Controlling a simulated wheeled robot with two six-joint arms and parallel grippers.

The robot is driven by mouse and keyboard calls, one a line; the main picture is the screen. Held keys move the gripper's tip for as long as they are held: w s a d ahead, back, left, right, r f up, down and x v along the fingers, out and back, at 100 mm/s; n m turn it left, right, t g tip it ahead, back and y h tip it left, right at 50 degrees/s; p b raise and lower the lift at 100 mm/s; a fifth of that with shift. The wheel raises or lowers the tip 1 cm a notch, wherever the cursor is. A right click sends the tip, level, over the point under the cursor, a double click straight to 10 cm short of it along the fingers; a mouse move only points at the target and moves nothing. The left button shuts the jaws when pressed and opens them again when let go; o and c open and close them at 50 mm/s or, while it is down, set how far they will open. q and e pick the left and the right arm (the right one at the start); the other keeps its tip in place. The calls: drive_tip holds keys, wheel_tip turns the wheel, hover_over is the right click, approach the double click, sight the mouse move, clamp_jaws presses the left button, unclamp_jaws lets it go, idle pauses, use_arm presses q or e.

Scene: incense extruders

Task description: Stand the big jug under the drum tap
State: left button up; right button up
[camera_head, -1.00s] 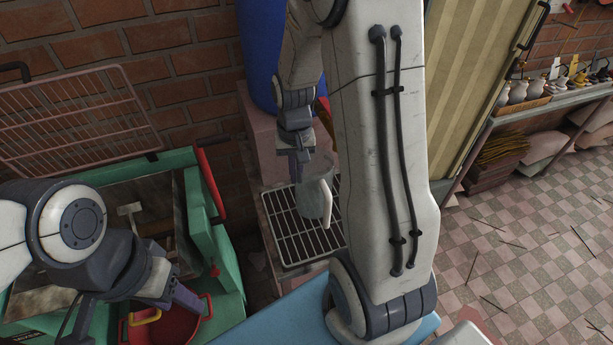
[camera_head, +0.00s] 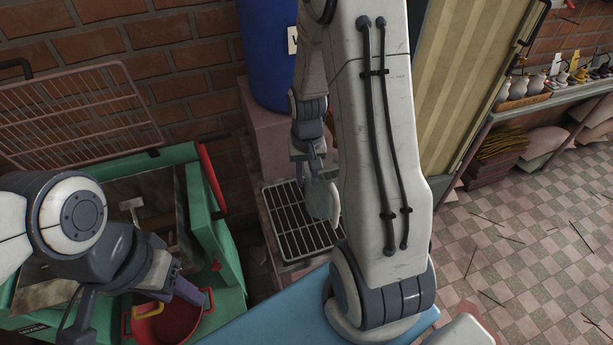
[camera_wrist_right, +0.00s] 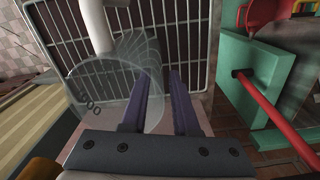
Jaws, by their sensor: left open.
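The blue drum (camera_head: 267,60) stands behind, partly covered by my right arm. Its tap is hidden in the head view. My left gripper (camera_head: 150,298) is open over a red pot (camera_head: 170,322).
A green machine (camera_head: 215,250) with a red bar is at left, with a raised wire grille (camera_head: 80,115) behind it. A blue surface (camera_head: 280,322) lies in front. A shelf with small white bottles (camera_head: 520,90) is at right.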

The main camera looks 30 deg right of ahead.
wheel_tip(320, 180, up, 12)
drive_tip(key=shift+f, duration=0.2)
drive_tip(key=s+a+r+n, duration=0.1)
drive_tip(key=s+a+n, duration=0.15)
drive_tip(key=a, duration=0.45)
drive_tip(key=s+a+r+n, duration=0.2)
drive_tip(key=a+n, duration=0.1)
drive_tip(key=a, duration=0.4)
drive_tip(key=s+a+n+y, duration=0.1)
drive_tip(key=s+a+n, duration=0.6)
drive_tip(key=s, duration=0.6)
drive_tip(key=a, duration=0.2)
drive_tip(key=shift+s+a, duration=0.2)
drive_tip(key=shift+a, duration=0.2)
